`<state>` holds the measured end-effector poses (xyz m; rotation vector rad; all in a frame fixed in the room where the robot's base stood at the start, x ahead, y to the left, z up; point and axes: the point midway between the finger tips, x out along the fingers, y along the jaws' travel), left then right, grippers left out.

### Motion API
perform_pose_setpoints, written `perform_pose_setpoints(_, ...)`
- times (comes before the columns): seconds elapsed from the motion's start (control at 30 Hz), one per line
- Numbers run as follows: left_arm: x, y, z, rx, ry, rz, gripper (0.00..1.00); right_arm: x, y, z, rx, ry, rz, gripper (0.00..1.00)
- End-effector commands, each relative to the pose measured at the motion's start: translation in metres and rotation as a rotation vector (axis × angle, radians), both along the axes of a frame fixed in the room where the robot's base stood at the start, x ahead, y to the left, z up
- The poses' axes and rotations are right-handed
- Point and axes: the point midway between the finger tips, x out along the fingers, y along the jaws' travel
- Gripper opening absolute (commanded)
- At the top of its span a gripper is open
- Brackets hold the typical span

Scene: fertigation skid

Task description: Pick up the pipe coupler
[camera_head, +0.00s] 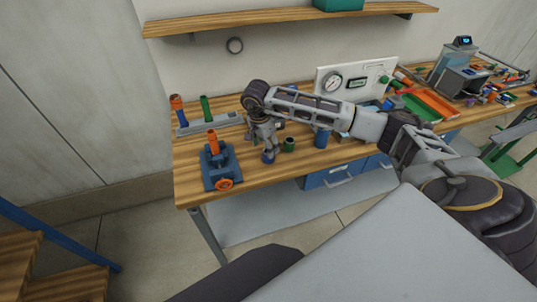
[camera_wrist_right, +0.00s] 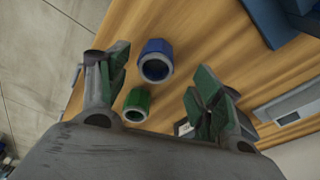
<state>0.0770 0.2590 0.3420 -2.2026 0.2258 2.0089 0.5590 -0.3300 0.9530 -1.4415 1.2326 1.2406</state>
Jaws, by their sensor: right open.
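Two short hollow cylinders lie below my right gripper, and I cannot tell from the frames which one is the pipe coupler. The blue one (camera_wrist_right: 155,61) has a pale rim and shows between the open fingers. The green one (camera_wrist_right: 137,105) sits beside it, closer to the gripper's palm. In the head view the blue cylinder (camera_head: 268,157) is partly hidden by the fingers, and the green cylinder (camera_head: 289,145) stands to their right. My right gripper (camera_head: 266,145) points down, open and empty; it also shows in the wrist view (camera_wrist_right: 163,70). My left gripper is not in view.
The wooden bench (camera_head: 260,178) has a blue vise (camera_head: 221,168) with an orange part at left, and a grey rack (camera_head: 210,124) behind it. A blue cup (camera_head: 321,138) stands to the right. A gauge panel (camera_head: 357,79) stands behind my forearm. Bare wood lies along the front edge.

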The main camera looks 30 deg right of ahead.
Motion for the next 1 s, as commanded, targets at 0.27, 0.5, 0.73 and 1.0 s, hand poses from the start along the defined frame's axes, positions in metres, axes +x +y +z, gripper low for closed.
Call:
perform_pose_setpoints(0.27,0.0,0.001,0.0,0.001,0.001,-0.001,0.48,0.0,0.0,-0.001,0.0,0.0,0.001,0.65)
perform_pose_setpoints(0.5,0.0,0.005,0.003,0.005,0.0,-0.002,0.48,-0.001,-0.002,-0.008,0.0,0.002,0.0,0.65)
perform_pose_setpoints(0.73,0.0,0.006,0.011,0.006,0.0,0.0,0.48,-0.004,-0.008,-0.028,-0.001,0.004,0.0,0.65)
perform_pose_setpoints(1.0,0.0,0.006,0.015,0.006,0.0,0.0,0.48,-0.003,-0.011,-0.05,0.0,0.001,0.001,0.65)
